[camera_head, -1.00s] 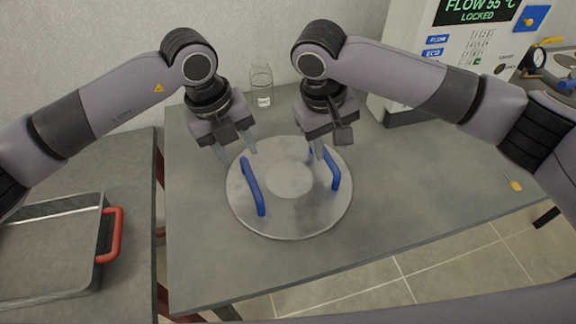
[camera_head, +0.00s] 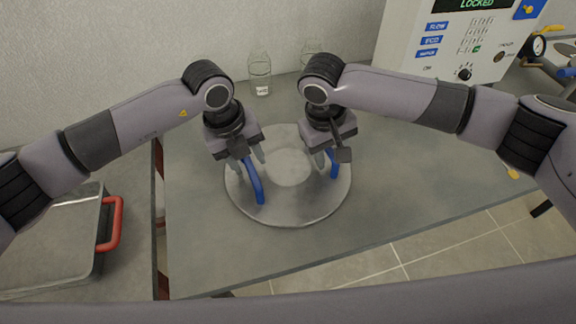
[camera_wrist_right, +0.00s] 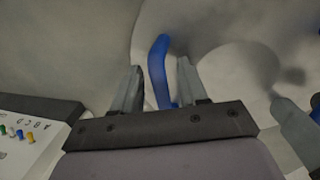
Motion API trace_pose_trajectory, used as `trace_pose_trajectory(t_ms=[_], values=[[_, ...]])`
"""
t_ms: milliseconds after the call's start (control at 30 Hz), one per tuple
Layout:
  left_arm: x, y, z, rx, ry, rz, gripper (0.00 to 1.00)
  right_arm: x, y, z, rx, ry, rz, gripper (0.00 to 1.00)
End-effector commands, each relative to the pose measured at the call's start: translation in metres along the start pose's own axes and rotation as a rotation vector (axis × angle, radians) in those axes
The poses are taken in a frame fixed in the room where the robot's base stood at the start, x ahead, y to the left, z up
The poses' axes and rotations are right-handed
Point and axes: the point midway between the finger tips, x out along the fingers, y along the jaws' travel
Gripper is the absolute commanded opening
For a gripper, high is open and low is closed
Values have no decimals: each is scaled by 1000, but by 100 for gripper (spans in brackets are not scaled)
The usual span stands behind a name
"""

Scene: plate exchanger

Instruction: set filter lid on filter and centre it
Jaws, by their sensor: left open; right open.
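The round grey metal filter lid (camera_head: 300,212) lies flat on the table in the head view, with two blue handles. The left blue handle (camera_head: 256,185) is beside my left gripper (camera_head: 250,165), which is open and partly covers the handle's far end. The right blue handle (camera_head: 334,164) is at my right gripper (camera_head: 320,162), also open. In the right wrist view, the right handle (camera_wrist_right: 158,70) stands between the spread fingers of my right gripper (camera_wrist_right: 157,85), with gaps on both sides. The filter itself cannot be made out in these views.
A glass jar (camera_head: 260,75) stands at the table's back, with another behind my right wrist. A control box (camera_head: 440,50) stands at the back right. A metal tray with a red handle (camera_head: 116,222) is at the left. The table (camera_head: 400,205) right of the lid is clear.

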Motion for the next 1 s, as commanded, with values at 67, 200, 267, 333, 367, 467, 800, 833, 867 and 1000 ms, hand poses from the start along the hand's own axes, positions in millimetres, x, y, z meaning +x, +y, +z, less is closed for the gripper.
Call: trace_pose_trajectory(t_ms=[67,200,267,333,367,467,800,833,867,1000], values=[[1,0,0,0,0,0,43,1,0,0,0,0,0,43],[0,0,0,0,0,0,43,0,0,0,0,0,0,43],[0,0,0,0,0,0,30,0,0,0,0,0,0,30],[0,0,0,0,0,0,7,0,0,0,0,0,0,7],[0,0,0,0,0,0,0,0,0,0,0,0,0,0],[0,0,0,0,0,0,0,0,0,0,0,0,0,0],[0,0,0,-1,0,0,0,0,0,0,0,0,0,0],[0,0,0,-1,0,0,0,0,0,0,0,0,0,0],[0,0,0,-1,0,0,0,0,0,0,0,0,0,0],[0,0,0,-1,0,0,0,0,0,0,0,0,0,0]])
